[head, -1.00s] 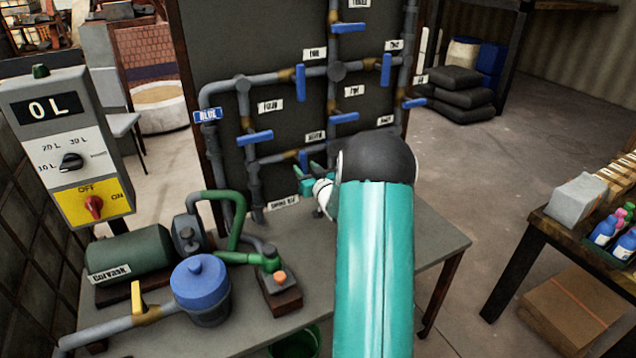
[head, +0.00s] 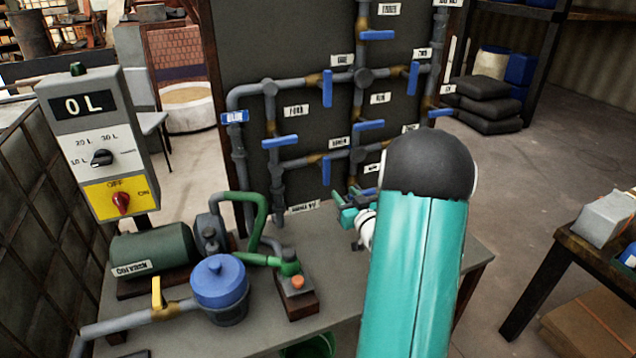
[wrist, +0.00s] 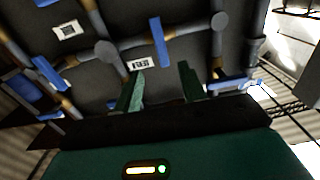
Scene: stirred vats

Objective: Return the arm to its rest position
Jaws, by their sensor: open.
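My arm, teal with a black joint, reaches forward over the grey bench (head: 335,262) in the head view. Beyond the fingers are grey pipes, a white label (wrist: 140,64) and a blue valve handle (wrist: 158,42). I cannot tell the exact gap between the fingers and the pipes.
A control box (head: 95,140) reading "0 L" stands at the left. A green pump (head: 152,250), a blue-lidded pot (head: 219,285) and a yellow-handled valve (head: 157,293) occupy the bench's left side. A wooden table (head: 570,250) stands right, with open floor between.

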